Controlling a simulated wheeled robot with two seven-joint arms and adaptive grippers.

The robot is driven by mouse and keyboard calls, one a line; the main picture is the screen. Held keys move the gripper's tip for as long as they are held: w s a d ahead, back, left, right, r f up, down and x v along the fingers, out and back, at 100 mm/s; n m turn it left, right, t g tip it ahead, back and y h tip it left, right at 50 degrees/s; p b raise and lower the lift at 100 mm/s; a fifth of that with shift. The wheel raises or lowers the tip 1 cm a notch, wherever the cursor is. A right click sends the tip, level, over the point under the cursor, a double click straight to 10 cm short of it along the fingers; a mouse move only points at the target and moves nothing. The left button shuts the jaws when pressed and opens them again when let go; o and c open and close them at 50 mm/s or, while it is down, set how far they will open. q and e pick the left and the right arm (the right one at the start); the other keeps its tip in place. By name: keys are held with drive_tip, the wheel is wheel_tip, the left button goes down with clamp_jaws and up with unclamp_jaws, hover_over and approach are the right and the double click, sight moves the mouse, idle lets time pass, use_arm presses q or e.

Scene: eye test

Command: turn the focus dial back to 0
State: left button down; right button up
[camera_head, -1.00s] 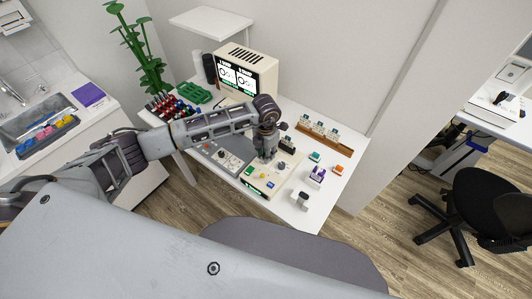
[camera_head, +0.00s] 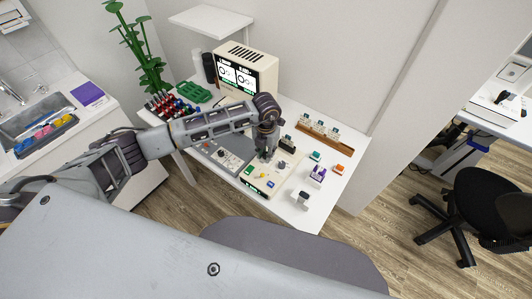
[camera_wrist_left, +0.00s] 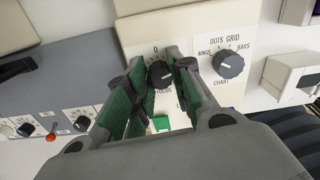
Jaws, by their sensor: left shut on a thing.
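The focus dial (camera_wrist_left: 160,74) is a dark round knob with a white pointer line on a cream panel (camera_wrist_left: 198,98). A 0 is printed above it and the word FOCUS, partly covered, below it. My left gripper (camera_wrist_left: 157,68) is shut on the dial, with a green-padded finger on each side. In the head view my left gripper (camera_head: 265,155) points down at the back of the panel and hides the dial. The pointer's exact reading is too small to tell. My right gripper is not in view.
A second dial (camera_wrist_left: 229,64), labelled CHART, sits close to the right finger. A grey panel (camera_wrist_left: 75,85) with knobs and a red-tipped switch lies to the left. Behind stands a cream monitor (camera_head: 246,70). A purple-labelled block (camera_head: 317,175) stands right of the panel.

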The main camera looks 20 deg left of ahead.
sight(266, 154)
use_arm(q)
drive_tip(key=n, duration=0.3)
drive_tip(key=shift+n+b, duration=0.35)
drive_tip(key=shift+n, duration=0.05)
drive_tip(key=n, duration=0.3)
drive_tip(key=shift+n, duration=0.4)
drive_tip(key=n, duration=0.6)
drive_tip(key=shift+n, duration=0.4)
drive_tip(key=c, duration=1.2)
unclamp_jaws()
drive_tip(key=shift+r, duration=0.1)
wheel_tip(266, 154, up, 12)
